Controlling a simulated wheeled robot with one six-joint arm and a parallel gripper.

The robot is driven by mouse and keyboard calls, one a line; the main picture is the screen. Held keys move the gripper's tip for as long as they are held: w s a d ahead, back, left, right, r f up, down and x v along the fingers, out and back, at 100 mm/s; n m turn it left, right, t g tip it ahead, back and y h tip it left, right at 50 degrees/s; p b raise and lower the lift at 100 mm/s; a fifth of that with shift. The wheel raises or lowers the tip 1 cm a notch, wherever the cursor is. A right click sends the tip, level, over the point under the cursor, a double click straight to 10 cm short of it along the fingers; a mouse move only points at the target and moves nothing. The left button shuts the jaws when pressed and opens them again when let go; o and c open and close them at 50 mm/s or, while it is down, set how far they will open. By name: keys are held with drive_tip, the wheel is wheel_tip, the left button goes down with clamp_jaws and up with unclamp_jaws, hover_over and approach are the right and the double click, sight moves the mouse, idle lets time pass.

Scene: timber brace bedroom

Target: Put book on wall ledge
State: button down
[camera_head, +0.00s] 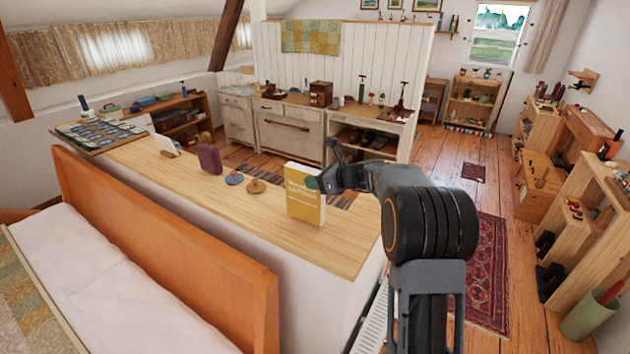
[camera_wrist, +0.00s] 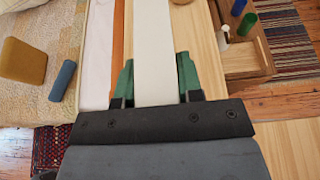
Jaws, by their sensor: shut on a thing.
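The yellow book (camera_head: 306,206) with white lettering stands upright at the near right part of the long wooden ledge (camera_head: 245,212) on top of the low wall. My gripper (camera_head: 322,183) is shut on the book from the right, near its upper edge. In the wrist view, the green fingers of my gripper (camera_wrist: 154,84) lie either side of a pale, page-coloured strip of the book (camera_wrist: 154,45). The ledge (camera_wrist: 204,60) shows beside it. I cannot tell whether the book's bottom touches the ledge.
On the ledge are a wooden disc (camera_head: 256,187), a blue disc (camera_head: 234,179), a purple block (camera_head: 209,158) and a white card (camera_head: 168,146). A tray (camera_head: 97,135) sits at its far left end. The orange headboard (camera_head: 160,240) borders the near side. The ledge's middle front is clear.

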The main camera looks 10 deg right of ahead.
drive_tip(key=shift+f, duration=0.65)
drive_tip(key=shift+f, duration=0.1)
drive_tip(key=c, duration=0.8)
unclamp_jaws()
